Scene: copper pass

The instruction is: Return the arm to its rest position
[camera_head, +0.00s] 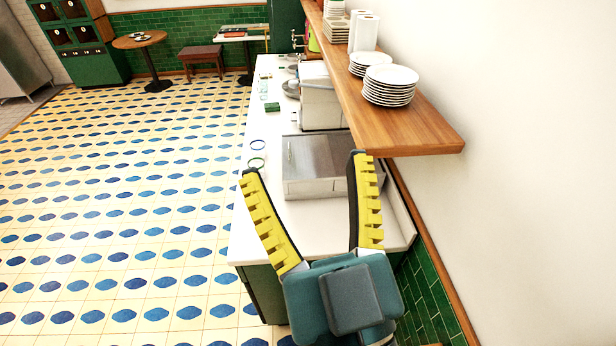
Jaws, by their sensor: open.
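My gripper (303,172) shows large in the lower middle of the head view, seen from behind. Its two dark fingers with yellow ridged pads are spread wide apart. Nothing is between the pads, so it is open and empty. In the picture the fingers overlap the near end of the white counter (300,238). Its right fingertip appears just below the wooden shelf (425,125); whether they touch cannot be told. My dark teal gripper body fills the bottom, and most of the arm is out of view.
A steel box (315,160) sits on the counter beyond the fingers, with a white machine (320,103) behind it. Rings (257,162) and a green block (272,107) lie along the left edge. Plate stacks (390,85) stand on the shelf. The tiled floor (120,210) at left is clear.

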